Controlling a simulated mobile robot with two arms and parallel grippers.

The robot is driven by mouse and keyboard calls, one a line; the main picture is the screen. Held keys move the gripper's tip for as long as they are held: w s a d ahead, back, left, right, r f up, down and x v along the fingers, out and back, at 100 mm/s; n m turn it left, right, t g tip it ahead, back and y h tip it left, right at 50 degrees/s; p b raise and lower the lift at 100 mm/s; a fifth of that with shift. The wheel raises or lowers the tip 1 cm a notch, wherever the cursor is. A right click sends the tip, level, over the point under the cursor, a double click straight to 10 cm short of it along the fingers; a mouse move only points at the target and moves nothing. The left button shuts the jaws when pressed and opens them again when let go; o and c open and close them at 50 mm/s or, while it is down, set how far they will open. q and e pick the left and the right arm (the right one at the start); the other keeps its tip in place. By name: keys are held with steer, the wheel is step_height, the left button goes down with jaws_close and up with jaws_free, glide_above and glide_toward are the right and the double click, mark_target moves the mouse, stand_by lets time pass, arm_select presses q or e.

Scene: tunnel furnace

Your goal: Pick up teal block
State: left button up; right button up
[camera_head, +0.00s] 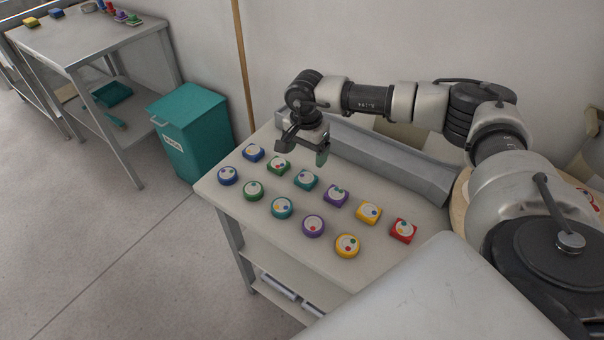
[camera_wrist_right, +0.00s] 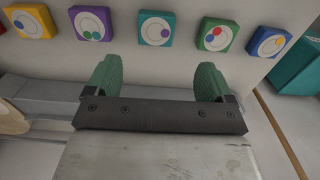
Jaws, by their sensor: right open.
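The teal block (camera_head: 306,180) is a square block with a white round face, in the back row on the white table. In the right wrist view it is the middle block (camera_wrist_right: 157,29), at the top of the picture. My right gripper (camera_head: 302,153) is open and empty above the table, behind the teal block in the head view. In the right wrist view its two green fingers (camera_wrist_right: 158,80) are spread apart, with the teal block beyond them and roughly centred between them. Nothing is between the fingers. My left gripper is not in view.
Square green (camera_head: 278,165) and purple (camera_head: 336,195) blocks flank the teal one. A front row of round pieces includes a teal one (camera_head: 281,207). A grey rail (camera_head: 390,160) runs along the table's back. A teal bin (camera_head: 193,130) stands beyond the table's left end.

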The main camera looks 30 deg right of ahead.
mark_target(306, 177)
steer(key=shift+s+f, duration=0.2)
steer(key=shift+f, duration=1.25)
steer(key=shift+a+f+p, duration=0.1)
steer(key=shift+f+p, duration=0.25)
steer(key=f, duration=0.2)
steer(key=f+p, duration=0.1)
steer(key=shift+s+a+f, duration=0.1)
steer(key=shift+s+f, duration=0.15)
steer(key=shift+s, duration=0.05)
steer(key=shift+w+f, duration=0.1)
steer(key=shift+f, duration=0.45)
steer(key=shift+c, duration=1)
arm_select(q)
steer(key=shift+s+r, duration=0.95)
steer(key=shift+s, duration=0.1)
arm_select(e)
steer(key=c, duration=0.8)
steer(key=shift+r, duration=0.1)
steer(key=shift+c, duration=0.2)
